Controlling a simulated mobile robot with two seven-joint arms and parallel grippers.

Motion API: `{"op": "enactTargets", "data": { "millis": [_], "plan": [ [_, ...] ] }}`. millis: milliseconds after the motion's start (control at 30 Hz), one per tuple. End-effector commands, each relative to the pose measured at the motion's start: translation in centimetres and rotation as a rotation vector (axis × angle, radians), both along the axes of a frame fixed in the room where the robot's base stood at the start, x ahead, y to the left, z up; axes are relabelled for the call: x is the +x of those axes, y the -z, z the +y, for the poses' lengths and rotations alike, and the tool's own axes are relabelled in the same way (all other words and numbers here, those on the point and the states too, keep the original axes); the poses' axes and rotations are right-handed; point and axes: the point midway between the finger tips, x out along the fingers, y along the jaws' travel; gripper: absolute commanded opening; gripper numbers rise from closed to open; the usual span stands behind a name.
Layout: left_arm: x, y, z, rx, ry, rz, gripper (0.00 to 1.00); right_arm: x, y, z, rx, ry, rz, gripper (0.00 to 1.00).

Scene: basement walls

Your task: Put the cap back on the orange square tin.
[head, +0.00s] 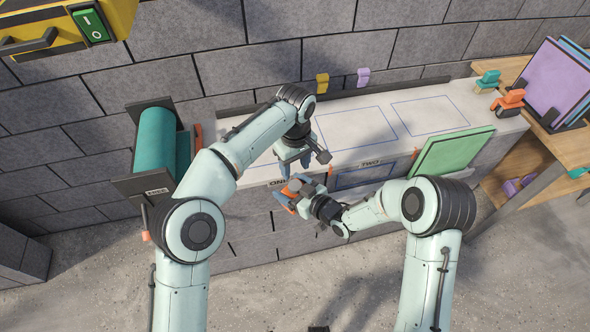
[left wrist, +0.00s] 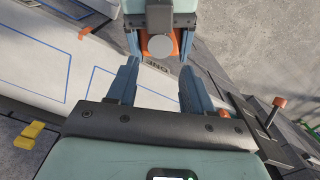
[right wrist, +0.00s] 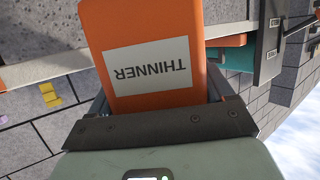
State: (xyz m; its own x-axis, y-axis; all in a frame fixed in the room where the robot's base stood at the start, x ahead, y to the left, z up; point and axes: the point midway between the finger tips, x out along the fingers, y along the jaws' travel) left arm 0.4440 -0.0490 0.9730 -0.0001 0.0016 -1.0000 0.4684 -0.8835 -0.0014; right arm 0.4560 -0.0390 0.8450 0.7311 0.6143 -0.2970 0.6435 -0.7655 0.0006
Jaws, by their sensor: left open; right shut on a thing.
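The orange square tin (right wrist: 150,45), labelled THINNER, is held in my right gripper (right wrist: 158,95), which is shut on it. In the head view the tin (head: 283,199) is in front of the ledge's front edge, partly hidden by my right gripper (head: 300,197). In the left wrist view the tin (left wrist: 146,41) shows a round grey disc (left wrist: 160,46) facing the camera; I cannot tell whether this is the cap or the tin's top opening. My left gripper (left wrist: 160,68) is open and empty, its fingers pointing toward the disc. It also shows in the head view (head: 293,167), just above the tin.
A pale ledge (head: 440,112) with blue outlined squares runs along the block wall. A green panel (head: 450,153) leans at its right; a teal roll (head: 157,145) hangs at left. Yellow (head: 322,82) and purple (head: 363,76) clips sit at the back. A wooden shelf (head: 555,140) stands far right.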

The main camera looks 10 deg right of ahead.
Motion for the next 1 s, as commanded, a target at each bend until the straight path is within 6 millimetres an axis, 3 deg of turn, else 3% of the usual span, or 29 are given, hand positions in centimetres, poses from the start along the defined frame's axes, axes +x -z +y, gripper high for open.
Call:
{"op": "enactTargets", "data": {
  "millis": [433, 1000],
  "plan": [
    [0.0, -0.1, 0.0, 0.0, -0.045, 0.002, 0.51, 0.1, -0.1, 0.0, 0.002, 0.0, -0.004, 0.0],
    [-0.1, 7.1, 0.0, 0.0, -0.045, 0.002, 0.51, 0.1, -0.1, 0.0, 0.002, 0.0, -0.004, 0.0]
  ]
}}
